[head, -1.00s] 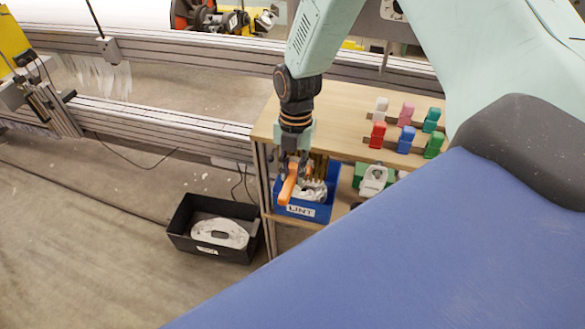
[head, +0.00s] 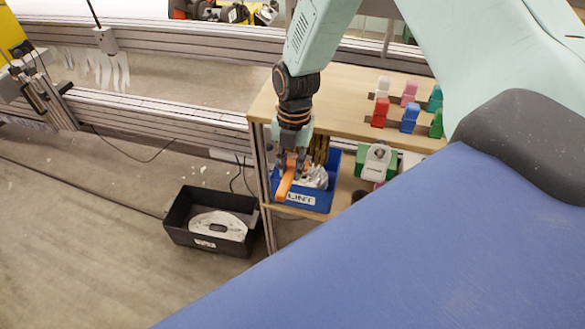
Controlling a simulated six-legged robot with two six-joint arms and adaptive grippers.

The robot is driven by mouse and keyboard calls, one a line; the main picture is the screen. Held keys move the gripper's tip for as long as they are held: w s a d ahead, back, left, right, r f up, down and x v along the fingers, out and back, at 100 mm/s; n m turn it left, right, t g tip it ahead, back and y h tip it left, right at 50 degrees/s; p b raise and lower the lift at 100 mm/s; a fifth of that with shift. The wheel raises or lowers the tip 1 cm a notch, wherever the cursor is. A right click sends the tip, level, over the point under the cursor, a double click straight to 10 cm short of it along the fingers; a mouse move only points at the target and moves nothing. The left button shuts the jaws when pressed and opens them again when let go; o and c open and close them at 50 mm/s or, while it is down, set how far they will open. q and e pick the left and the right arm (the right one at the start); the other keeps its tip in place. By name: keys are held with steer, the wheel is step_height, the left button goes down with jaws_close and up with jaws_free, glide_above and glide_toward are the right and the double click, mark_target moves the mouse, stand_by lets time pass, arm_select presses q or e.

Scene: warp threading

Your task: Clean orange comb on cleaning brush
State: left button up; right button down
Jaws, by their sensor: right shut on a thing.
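An orange comb (head: 286,180) is held in my right gripper (head: 290,158), which is shut on it. The comb hangs down over the left front part of a blue bin (head: 322,207) labelled LINT. The brownish bristles of a brush (head: 320,149) show at the back of the bin, just right of the gripper. I cannot tell whether the comb touches the brush. Whitish lint (head: 314,177) lies in the bin beside the comb. My left gripper is not in view.
The bin sits on the lower shelf of a wooden rack (head: 345,99). Several coloured clips (head: 409,118) stand on its top. A green and white device (head: 376,160) is right of the bin. A black bin (head: 181,216) with a white piece stands on the floor.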

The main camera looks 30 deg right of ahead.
mark_target(291, 172)
steer(key=shift+s+a+f, duration=0.1)
steer(key=shift+s+f, duration=0.55)
steer(key=shift+r, duration=0.1)
steer(key=shift+r+g+p, duration=0.25)
steer(key=shift+g+p, duration=0.05)
steer(key=shift+p, duration=0.1)
steer(key=shift+w+d+r+p, duration=0.1)
steer(key=shift+w+r+p, duration=0.25)
steer(key=shift+r+p, duration=0.2)
steer(key=shift+w+d+r+p, duration=0.1)
steer(key=shift+w+r+p, duration=0.2)
steer(key=shift+r+p, duration=0.2)
step_height(291, 172, up, 2)
steer(key=shift+s+r+p, duration=0.1)
steer(key=shift+s+p, duration=0.05)
steer(key=shift+p, duration=0.5)
steer(key=shift+w+r+p, duration=0.25)
steer(key=shift+r+p, duration=0.45)
steer(key=shift+r, duration=0.05)
steer(key=shift+s+r, duration=0.1)
steer(key=shift+r, duration=0.35)
step_height(291, 172, up, 3)
steer(key=p, duration=0.2)
steer(key=shift+f+p, duration=0.2)
steer(key=shift+p, duration=0.15)
